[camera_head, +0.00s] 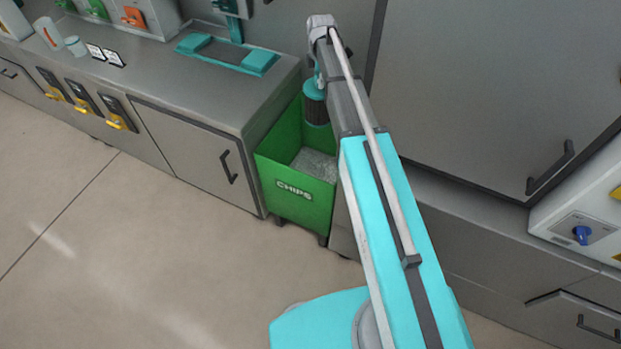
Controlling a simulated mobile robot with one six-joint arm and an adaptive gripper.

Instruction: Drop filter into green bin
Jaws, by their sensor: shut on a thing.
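The filter (316,109), a dark cylinder with a teal cap, hangs upright from my gripper (316,77). My gripper is shut on the top of the filter; its fingers are small and partly hidden by my arm. The green bin (290,199), labelled CHIPS, stands on the floor below, with grey chips inside. The filter appears in front of the bin's back right part, over or near its opening; its exact height above the rim is hard to tell. My arm hides the bin's right side.
A grey counter (200,92) with a teal-edged frame on top stands left of the bin. A large grey cabinet (480,80) stands right. The floor (130,240) in front is clear.

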